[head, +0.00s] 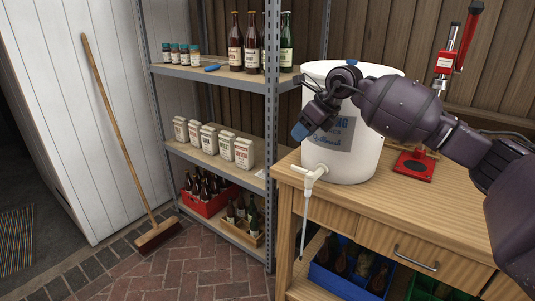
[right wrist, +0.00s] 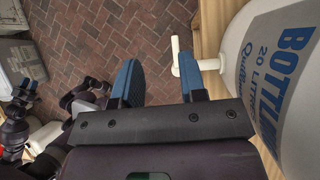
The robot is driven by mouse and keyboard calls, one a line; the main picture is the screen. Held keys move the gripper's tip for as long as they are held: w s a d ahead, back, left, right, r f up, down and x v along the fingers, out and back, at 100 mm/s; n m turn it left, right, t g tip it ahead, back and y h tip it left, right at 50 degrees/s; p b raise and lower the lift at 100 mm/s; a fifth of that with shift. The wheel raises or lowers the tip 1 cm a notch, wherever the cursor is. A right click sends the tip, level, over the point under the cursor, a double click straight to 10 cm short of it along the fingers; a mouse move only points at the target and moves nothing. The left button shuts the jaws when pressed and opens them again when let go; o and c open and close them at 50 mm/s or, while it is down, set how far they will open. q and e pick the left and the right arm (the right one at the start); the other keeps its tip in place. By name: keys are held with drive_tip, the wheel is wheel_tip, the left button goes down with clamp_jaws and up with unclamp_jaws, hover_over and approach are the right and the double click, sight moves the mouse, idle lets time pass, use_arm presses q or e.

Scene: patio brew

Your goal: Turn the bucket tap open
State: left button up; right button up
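The white bucket (head: 343,165) stands on the wooden bench and also fills the right side of the right wrist view (right wrist: 292,100). Its white tap (head: 313,174) sticks out low on the front, with a thin tube (head: 305,222) hanging from it. The tap shows just beyond the fingers in the right wrist view (right wrist: 207,64). My right gripper (head: 300,131) is in front of the bucket, above the tap in the head view. Its two blue fingers are apart and empty (right wrist: 159,78). My left gripper appears small at the left of the right wrist view (right wrist: 26,86); its opening is unclear.
A red bottle capper (head: 413,165) stands on the bench (head: 448,205) right of the bucket. A metal shelf (head: 220,80) with bottles, jars and cartons stands left of the bench. Crates of bottles sit below. A broom (head: 125,145) leans on the white wall; the brick floor is clear.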

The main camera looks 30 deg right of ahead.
sight(297, 167)
drive_tip(key=shift+g+h, duration=0.7)
drive_tip(key=shift+g, duration=0.2)
drive_tip(key=f, duration=0.3)
drive_tip(key=f+b, duration=0.1)
drive_tip(key=f, duration=0.2)
drive_tip(key=w+f, duration=0.1)
drive_tip(key=f, duration=0.2)
drive_tip(key=shift+d+f+b, duration=0.25)
drive_tip(key=shift+d+b, duration=0.05)
drive_tip(key=shift+b, duration=0.05)
use_arm(q)
drive_tip(key=shift+s+a+f, duration=0.1)
drive_tip(key=shift+s+f, duration=0.2)
drive_tip(key=shift+f, duration=0.25)
drive_tip(key=shift+s+a+f, duration=0.1)
drive_tip(key=shift+s+f, duration=0.2)
drive_tip(key=shift+f, duration=0.25)
use_arm(e)
drive_tip(key=shift+x, duration=0.75)
clamp_jaws()
